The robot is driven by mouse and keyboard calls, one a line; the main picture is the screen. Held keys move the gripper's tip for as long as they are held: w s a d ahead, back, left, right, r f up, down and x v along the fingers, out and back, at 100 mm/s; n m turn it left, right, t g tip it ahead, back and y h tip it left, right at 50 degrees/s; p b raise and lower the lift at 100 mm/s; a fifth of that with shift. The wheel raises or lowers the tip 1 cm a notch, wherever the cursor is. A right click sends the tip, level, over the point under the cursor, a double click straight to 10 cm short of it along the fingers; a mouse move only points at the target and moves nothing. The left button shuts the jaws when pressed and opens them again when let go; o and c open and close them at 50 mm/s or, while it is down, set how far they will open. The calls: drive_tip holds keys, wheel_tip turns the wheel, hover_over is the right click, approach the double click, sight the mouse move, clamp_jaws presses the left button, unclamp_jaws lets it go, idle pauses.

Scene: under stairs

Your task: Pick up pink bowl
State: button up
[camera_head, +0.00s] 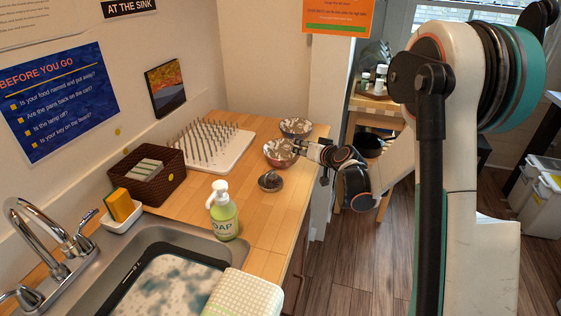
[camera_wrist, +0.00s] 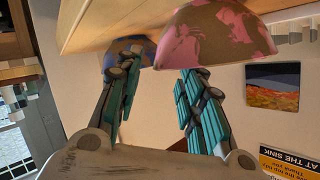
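The pink bowl (camera_head: 279,153) stands upright near the right edge of the wooden counter. In the wrist view, which is turned over, the pink bowl (camera_wrist: 222,35) shows large with patchy pink and grey-brown markings. My gripper (camera_head: 308,148) is at its right side in the head view. In the wrist view my gripper (camera_wrist: 157,68) has its two fingers spread, with nothing held between them. The right finger's tip overlaps the bowl's rim in the picture; the left finger lies beyond the bowl's left edge. I cannot tell whether either finger touches the bowl.
A blue bowl (camera_head: 296,127) stands just behind the pink one. A small dark bowl (camera_head: 271,182) is in front. A white spiked drying rack (camera_head: 236,157) is to the left. A soap bottle (camera_head: 222,212) and sink (camera_head: 175,235) are nearer. Bare counter (camera_head: 262,212) lies in front.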

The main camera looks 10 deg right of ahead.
drive_tip(key=b+x, duration=0.1)
drive_tip(key=x, duration=0.3)
drive_tip(key=shift+d, duration=0.1)
drive_tip(key=shift+s, duration=0.1)
clamp_jaws()
drive_tip(key=shift+r, duration=0.15)
wheel_tip(320, 180, up, 20)
drive_tip(key=p, duration=0.7)
drive_tip(key=shift+d, duration=0.2)
